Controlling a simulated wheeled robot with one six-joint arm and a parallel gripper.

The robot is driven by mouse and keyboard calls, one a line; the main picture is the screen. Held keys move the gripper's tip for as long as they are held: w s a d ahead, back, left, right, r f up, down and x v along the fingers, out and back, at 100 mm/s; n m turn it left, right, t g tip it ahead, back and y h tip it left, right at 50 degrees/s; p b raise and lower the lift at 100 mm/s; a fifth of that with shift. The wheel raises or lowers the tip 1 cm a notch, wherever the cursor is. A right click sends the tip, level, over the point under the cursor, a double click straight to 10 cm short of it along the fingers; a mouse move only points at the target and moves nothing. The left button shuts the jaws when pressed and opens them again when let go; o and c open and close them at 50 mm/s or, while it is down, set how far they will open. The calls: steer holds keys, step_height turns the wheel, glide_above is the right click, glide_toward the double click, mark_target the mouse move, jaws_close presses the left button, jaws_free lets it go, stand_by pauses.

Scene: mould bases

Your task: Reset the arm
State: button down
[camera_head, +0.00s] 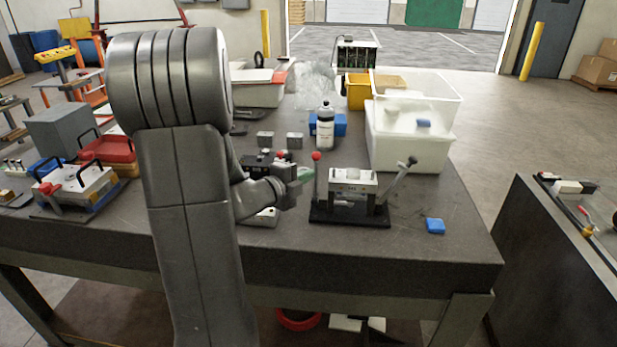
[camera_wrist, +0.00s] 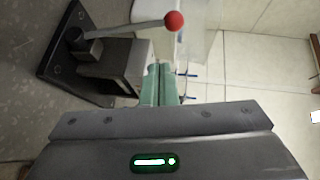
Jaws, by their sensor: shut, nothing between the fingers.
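My gripper (camera_head: 304,175) is over the dark workbench (camera_head: 440,222), at the end of my arm, just left of a clamp fixture. In the wrist view its greenish fingers (camera_wrist: 158,85) are together with nothing between them. The clamp fixture (camera_head: 350,190) has a black base, a pale block, a red-knobbed lever and a second lever tilted up to the right. In the wrist view the red knob (camera_wrist: 173,21) and its lever lie close beyond my fingertips. I cannot tell if they touch.
A blue block (camera_head: 435,226) lies near the bench's front right. A fixture with black handles (camera_head: 75,187) sits at the left. Two small grey blocks (camera_head: 265,139) lie behind my gripper.

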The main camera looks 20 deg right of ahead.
steer(key=v, duration=0.7)
steer(key=shift+r+b, duration=0.2)
steer(key=shift+b, duration=0.2)
steer(key=shift+s+a, duration=0.1)
